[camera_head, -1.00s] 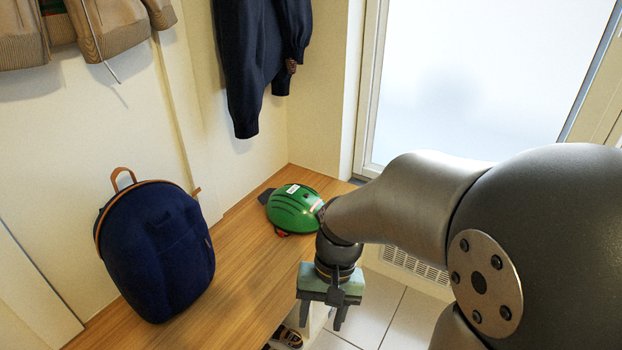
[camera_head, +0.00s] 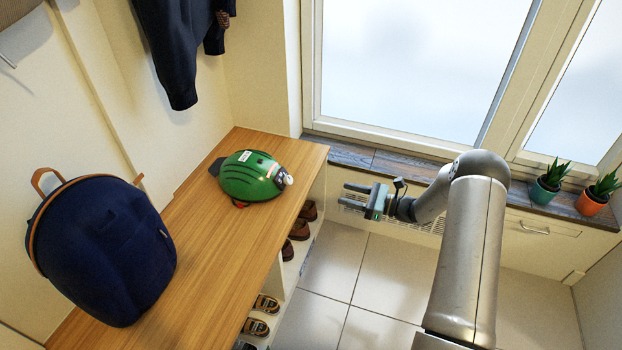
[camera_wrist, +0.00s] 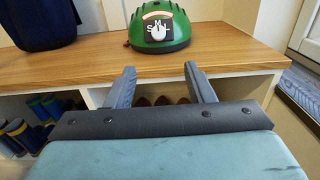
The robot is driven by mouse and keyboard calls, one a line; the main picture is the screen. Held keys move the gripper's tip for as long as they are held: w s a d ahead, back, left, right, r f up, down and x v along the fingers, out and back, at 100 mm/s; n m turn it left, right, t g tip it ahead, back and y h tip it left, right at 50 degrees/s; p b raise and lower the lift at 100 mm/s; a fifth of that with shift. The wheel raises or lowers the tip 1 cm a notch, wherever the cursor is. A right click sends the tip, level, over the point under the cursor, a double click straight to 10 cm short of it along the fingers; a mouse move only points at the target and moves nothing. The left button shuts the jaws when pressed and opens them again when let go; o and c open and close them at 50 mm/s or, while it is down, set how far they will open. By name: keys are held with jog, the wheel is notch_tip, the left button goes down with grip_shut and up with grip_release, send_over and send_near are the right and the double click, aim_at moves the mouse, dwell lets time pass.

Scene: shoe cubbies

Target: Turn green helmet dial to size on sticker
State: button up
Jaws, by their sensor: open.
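The green helmet (camera_head: 247,175) lies on the wooden bench top near its far right end, with a white sticker on its upper shell. In the head view its dial (camera_head: 282,179) shows as a pale round piece on the side facing my arm. The wrist view shows the helmet (camera_wrist: 158,32) ahead, with a white dial (camera_wrist: 158,32) on a dark plate marked S, M and another letter. The pointer seems to aim upward, near M. My gripper (camera_head: 356,196) is open and empty, off the bench's right edge, pointing at the helmet, well apart from it.
A dark blue backpack (camera_head: 100,250) stands on the bench (camera_head: 215,240) at the near left. Shoes (camera_head: 299,230) sit in cubbies below. A windowsill with potted plants (camera_head: 548,184) is at right. The floor beside the bench is clear.

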aim_at(290, 180)
jog(key=b+x, duration=0.3)
jog(key=x, duration=1.4)
jog(key=shift+a, duration=0.2)
jog(key=c, duration=1)
